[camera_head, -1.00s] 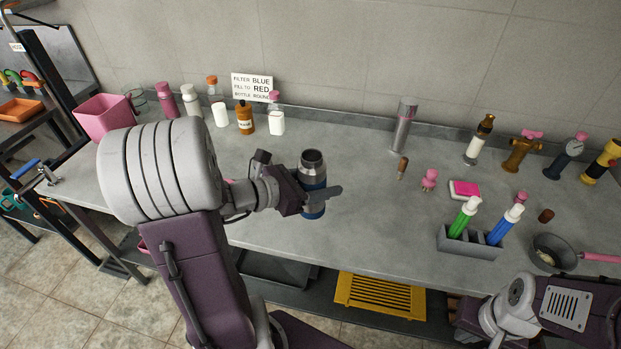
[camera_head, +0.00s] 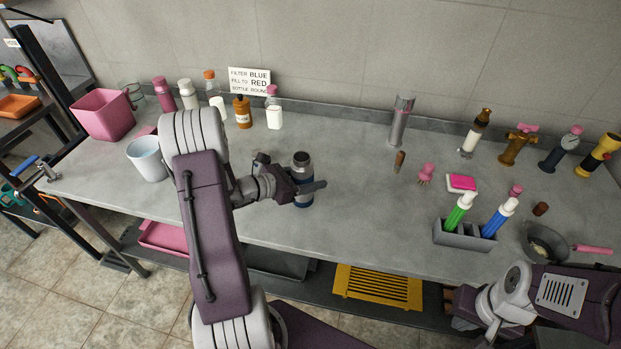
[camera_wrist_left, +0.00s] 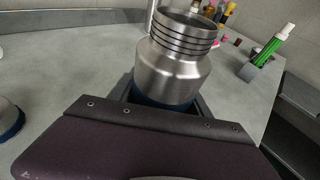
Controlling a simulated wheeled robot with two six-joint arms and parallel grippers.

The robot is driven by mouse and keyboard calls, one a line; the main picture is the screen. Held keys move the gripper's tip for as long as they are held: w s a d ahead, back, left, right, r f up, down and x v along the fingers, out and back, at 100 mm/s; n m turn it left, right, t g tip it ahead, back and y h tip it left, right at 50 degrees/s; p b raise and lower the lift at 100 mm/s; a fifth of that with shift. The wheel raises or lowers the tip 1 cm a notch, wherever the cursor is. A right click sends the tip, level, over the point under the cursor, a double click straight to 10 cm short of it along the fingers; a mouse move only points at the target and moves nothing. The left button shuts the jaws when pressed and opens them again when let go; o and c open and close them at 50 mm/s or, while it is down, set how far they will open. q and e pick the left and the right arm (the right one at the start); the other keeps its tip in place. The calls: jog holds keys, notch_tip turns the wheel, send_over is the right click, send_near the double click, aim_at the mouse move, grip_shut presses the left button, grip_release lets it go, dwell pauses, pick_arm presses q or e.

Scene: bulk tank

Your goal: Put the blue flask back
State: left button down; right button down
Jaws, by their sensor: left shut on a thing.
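The blue flask (camera_head: 302,165) has a bare steel neck and a dark blue body, and is upright over the bench near its front edge. My left gripper (camera_head: 305,189) is shut around its body. The wrist view shows the steel shoulder and ringed neck of the flask (camera_wrist_left: 172,68) above the jaws (camera_wrist_left: 165,108), with a strip of blue below. The jaws hide much of its body, and I cannot tell if its base touches the bench. My right arm is at the lower right of the head view; its gripper does not show clearly.
A white cup (camera_head: 147,158) and a pink bin (camera_head: 104,114) stand at left. Bottles line the wall near a sign (camera_head: 249,80). A steel cylinder (camera_head: 401,119) stands at the back. A grey caddy (camera_head: 463,238) and a pan (camera_head: 546,243) are at right. The bench middle is clear.

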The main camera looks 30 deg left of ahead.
pick_arm(q)
jog(key=shift+f, duration=0.1)
jog(key=shift+c, duration=2.4)
grip_release()
jog(key=shift+r, duration=0.35)
jog(key=v, duration=1.2)
jog(key=shift+p, duration=0.45)
jog(key=shift+d+f, duration=0.1)
jog(key=shift+f, duration=0.05)
